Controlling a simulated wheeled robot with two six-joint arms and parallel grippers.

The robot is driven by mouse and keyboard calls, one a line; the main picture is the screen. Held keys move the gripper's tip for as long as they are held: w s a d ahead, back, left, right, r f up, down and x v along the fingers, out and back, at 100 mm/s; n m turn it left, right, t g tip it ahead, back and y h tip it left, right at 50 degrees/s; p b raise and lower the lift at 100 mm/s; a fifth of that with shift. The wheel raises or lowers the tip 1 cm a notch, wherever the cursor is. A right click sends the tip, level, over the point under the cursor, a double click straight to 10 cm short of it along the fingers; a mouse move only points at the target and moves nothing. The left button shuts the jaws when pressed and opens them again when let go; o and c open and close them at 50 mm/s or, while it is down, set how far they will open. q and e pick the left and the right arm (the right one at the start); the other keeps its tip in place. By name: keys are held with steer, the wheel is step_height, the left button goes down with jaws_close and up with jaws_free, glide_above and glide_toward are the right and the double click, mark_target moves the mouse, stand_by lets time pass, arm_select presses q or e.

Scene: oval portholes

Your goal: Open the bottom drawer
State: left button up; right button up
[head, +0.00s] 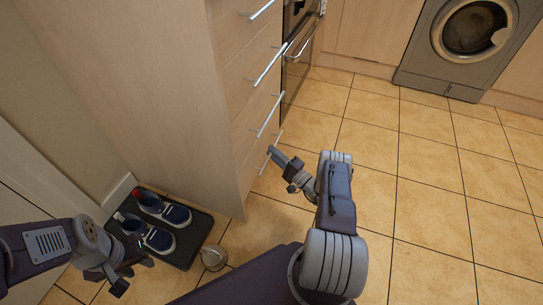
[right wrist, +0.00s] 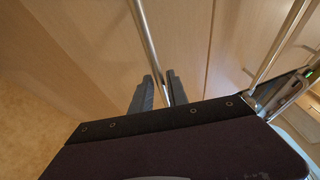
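The bottom drawer (head: 254,170) is the lowest front in the pale wood cabinet stack, and it looks closed. Its slim metal bar handle (head: 267,162) is partly covered by my right gripper (head: 274,152). In the right wrist view a metal bar handle (right wrist: 147,38) runs down between the two dark fingers of the right gripper (right wrist: 161,84). The fingers stand close on both sides of the bar and look shut on it. My left gripper (head: 133,275) is at the lower left, open and empty, far from the drawer.
Higher drawers with bar handles (head: 268,115) stand above. A dark shoe tray (head: 187,255) with blue shoes (head: 160,240) and a small round pale object (head: 214,257) lie left of my base. An oven (head: 300,50) and washing machine (head: 465,40) stand behind. Tiled floor (head: 430,190) on the right is clear.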

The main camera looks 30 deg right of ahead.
steer(key=shift+w+a+r, duration=0.15)
steer(key=shift+w, duration=0.35)
jaws_close()
stand_by(1.1)
